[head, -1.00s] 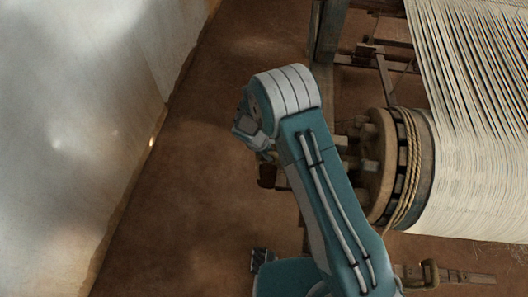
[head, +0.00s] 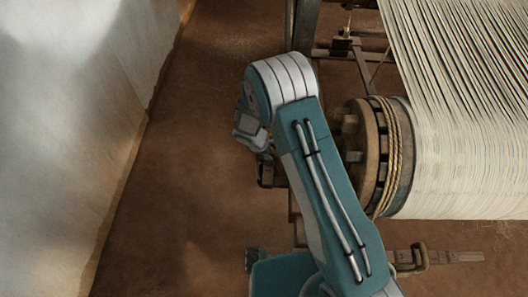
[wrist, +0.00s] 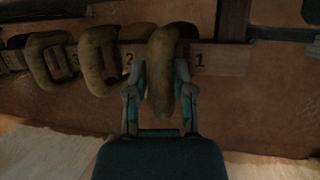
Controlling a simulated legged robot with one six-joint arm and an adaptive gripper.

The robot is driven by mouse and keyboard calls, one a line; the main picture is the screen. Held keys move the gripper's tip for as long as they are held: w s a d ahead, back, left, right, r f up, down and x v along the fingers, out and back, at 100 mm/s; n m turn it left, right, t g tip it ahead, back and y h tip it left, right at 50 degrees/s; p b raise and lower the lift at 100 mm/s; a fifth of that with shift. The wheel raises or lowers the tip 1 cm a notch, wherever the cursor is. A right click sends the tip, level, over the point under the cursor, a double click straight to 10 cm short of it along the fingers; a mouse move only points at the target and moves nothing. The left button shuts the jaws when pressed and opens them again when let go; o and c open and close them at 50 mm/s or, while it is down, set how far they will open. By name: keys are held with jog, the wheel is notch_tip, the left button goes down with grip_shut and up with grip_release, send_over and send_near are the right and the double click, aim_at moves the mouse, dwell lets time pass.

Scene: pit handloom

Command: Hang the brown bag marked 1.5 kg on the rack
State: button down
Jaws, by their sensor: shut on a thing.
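My gripper (wrist: 160,88) is shut on a brown, elongated, rounded thing (wrist: 163,70), which stands upright between the fingers in the wrist view. I take it for the brown bag, but no 1.5 kg mark is legible. It is in front of a wooden bar (wrist: 222,58) with the numbers 3, 2 and 1, between the 2 and the 1. I cannot tell whether it touches the bar. In the head view my arm hides most of the gripper, and the bag cannot be made out clearly.
Brown loop-shaped pieces (wrist: 98,60) (wrist: 50,60) are at the bar left of my gripper. In the head view a loom drum (head: 368,155) with rope and white warp threads (head: 465,120) stands right of my arm. A pale wall (head: 65,130) is at left, with bare brown floor (head: 185,150) between.

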jog(key=shift+w+f, duration=0.1)
jog(key=shift+f, duration=1)
jog(key=shift+f, duration=0.3)
jog(key=shift+c, duration=2)
grip_release()
jog(key=shift+f, duration=0.1)
jog(key=v, duration=1.2)
